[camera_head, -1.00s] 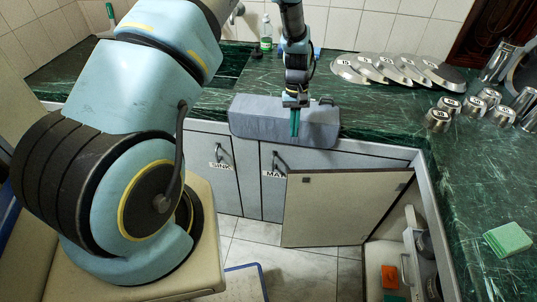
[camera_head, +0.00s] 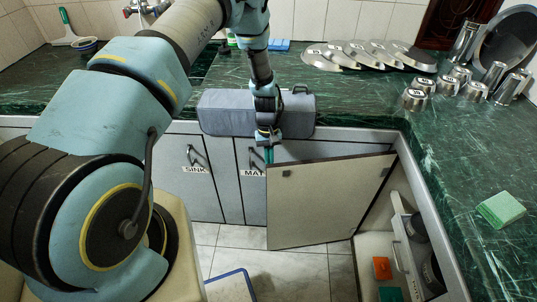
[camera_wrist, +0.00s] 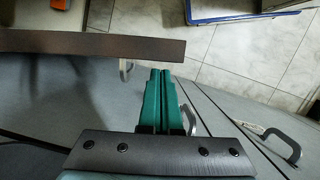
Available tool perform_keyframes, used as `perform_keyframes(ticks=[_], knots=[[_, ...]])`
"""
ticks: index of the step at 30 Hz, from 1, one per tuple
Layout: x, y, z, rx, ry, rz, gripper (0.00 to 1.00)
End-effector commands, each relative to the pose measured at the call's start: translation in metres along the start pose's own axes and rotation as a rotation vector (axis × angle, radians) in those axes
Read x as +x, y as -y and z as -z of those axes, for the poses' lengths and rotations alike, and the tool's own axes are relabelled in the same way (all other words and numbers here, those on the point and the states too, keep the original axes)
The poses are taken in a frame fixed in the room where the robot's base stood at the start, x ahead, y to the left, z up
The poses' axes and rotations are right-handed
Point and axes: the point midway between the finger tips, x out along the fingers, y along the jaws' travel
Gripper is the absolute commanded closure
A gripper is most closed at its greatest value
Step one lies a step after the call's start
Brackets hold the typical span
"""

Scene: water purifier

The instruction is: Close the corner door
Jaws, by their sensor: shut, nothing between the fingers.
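The corner door (camera_head: 325,200) stands open, swung out from the corner cabinet at the right, with its inner face toward the head camera. In the wrist view its brown top edge (camera_wrist: 90,45) runs across the upper left. My gripper (camera_head: 268,155) points down with its green fingers shut and empty, in front of the cabinet fronts near the door's free left end. A door handle (camera_wrist: 126,68) shows below the edge, partly hidden.
Closed cabinet doors marked SINK (camera_head: 195,175) and MAT stand left of the corner. A grey padded box (camera_head: 226,112) lies at the counter edge behind my gripper. The open corner cabinet holds a red box (camera_head: 382,268) and other items. The tiled floor (camera_head: 300,270) before the door is clear.

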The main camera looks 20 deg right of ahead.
Motion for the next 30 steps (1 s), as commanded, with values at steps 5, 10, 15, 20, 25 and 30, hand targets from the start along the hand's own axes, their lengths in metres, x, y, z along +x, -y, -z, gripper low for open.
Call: perform_keyframes(ticks=[5, 10, 15, 20, 25, 30], knots=[[0.026, 0.000, 0.001, 0.000, 0.001, 0.000, 1.00], [0.034, 0.000, 0.001, 0.000, -0.001, 0.000, 1.00], [0.035, 0.000, 0.000, 0.000, -0.001, 0.000, 1.00], [0.034, 0.000, 0.000, 0.000, -0.001, 0.000, 1.00], [0.036, -0.002, -0.006, -0.009, 0.001, -0.002, 1.00], [0.041, -0.011, -0.029, -0.045, 0.002, -0.010, 1.00]])
